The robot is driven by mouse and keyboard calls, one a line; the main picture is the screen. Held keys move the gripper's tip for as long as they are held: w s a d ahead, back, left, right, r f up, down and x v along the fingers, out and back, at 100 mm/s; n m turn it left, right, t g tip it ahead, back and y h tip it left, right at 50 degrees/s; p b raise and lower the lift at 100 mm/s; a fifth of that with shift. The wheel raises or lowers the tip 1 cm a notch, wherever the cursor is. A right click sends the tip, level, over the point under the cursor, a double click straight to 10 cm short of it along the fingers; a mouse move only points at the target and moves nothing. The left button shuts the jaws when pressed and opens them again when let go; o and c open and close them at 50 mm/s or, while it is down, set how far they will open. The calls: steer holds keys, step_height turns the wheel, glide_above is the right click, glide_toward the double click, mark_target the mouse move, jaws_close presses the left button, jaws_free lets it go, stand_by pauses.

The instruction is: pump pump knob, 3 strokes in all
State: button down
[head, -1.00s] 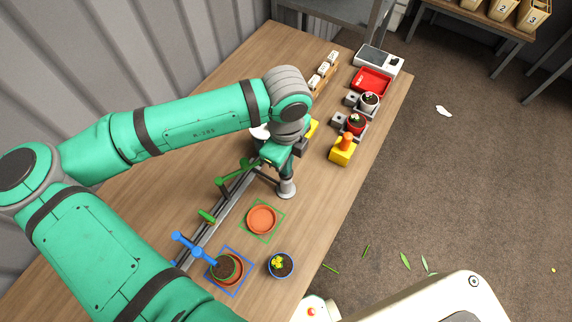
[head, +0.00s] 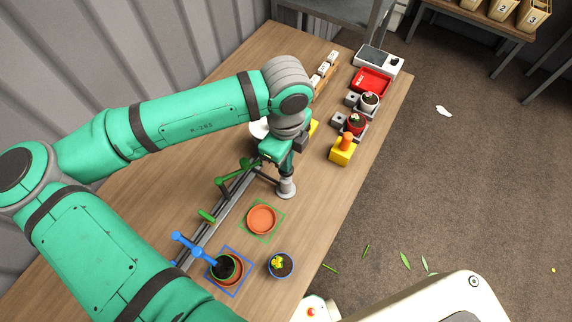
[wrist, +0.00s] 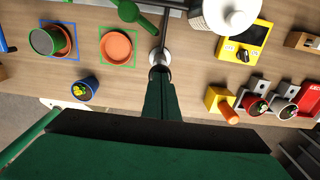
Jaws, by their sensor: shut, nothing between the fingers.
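The pump (head: 286,190) is a grey upright cylinder on a round base, with a dark pipe running left from it. Its round grey base also shows in the wrist view (wrist: 160,57). My gripper (head: 287,171) is shut and points down right over the pump's top. In the wrist view my gripper (wrist: 161,72) hides most of the knob, so I cannot tell whether it touches it. A green pot (head: 238,270) with dark soil stands in an orange saucer inside a blue square outline at the lower left.
An empty orange saucer (head: 262,219) lies in a green outline beside the pump. A blue pot with yellow flowers (head: 281,265) stands near the front edge. A rail with green and blue handles runs left of them. A yellow block with an orange knob (head: 342,150) stands to the right.

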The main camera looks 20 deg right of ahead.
steer(key=shift+r, duration=2.05)
steer(key=shift+d, duration=0.1)
